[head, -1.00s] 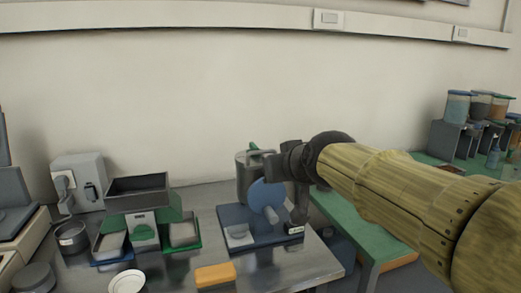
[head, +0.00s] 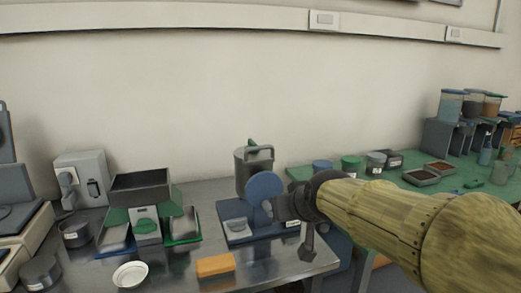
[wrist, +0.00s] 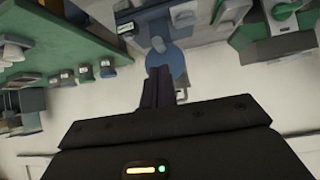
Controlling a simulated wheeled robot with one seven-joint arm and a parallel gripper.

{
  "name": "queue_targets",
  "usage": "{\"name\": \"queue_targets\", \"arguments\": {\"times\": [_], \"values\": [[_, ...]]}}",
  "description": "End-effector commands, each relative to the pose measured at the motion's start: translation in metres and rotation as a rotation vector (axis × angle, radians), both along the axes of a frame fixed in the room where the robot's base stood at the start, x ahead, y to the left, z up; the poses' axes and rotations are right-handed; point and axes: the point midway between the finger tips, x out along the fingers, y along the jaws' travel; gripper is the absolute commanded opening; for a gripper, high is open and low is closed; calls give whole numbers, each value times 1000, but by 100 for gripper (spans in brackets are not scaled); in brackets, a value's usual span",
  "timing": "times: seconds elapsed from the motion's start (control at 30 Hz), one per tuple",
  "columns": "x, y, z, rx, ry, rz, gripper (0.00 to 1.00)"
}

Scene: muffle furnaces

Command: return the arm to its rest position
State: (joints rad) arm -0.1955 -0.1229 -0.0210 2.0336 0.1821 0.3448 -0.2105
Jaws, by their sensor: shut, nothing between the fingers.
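My gripper (head: 282,207) is in the head view at the end of my yellow-sleeved arm, which reaches in from the lower right. It is over the right part of the metal bench (head: 285,262), beside a round blue disc (head: 264,186) on a device. I cannot tell from this view whether they touch. In the wrist view the fingers (wrist: 157,86) are together with nothing between them. The blue disc shows just beyond the fingertips there (wrist: 165,55).
A grey pot (head: 243,172) stands behind the disc. A dark-topped machine (head: 141,187), a white dish (head: 130,274) and an orange block (head: 215,265) are on the bench to the left. A green table (head: 455,178) with jars and trays is at right.

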Motion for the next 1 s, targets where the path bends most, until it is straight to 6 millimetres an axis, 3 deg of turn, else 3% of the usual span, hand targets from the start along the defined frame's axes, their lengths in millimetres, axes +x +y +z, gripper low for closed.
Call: {"name": "queue_targets", "arguments": {"times": [0.17,0.4,0.6,0.77,0.8,1.0], "values": [[-17,-20,-61,-26,134,-46,0],[-74,-60,-163,-63,394,-146,0],[-124,-81,-217,-81,557,-205,0],[-164,-92,-247,-93,671,-238,0],[-161,-92,-233,-93,663,-237,0],[-160,-91,-203,-93,659,-235,0]]}}
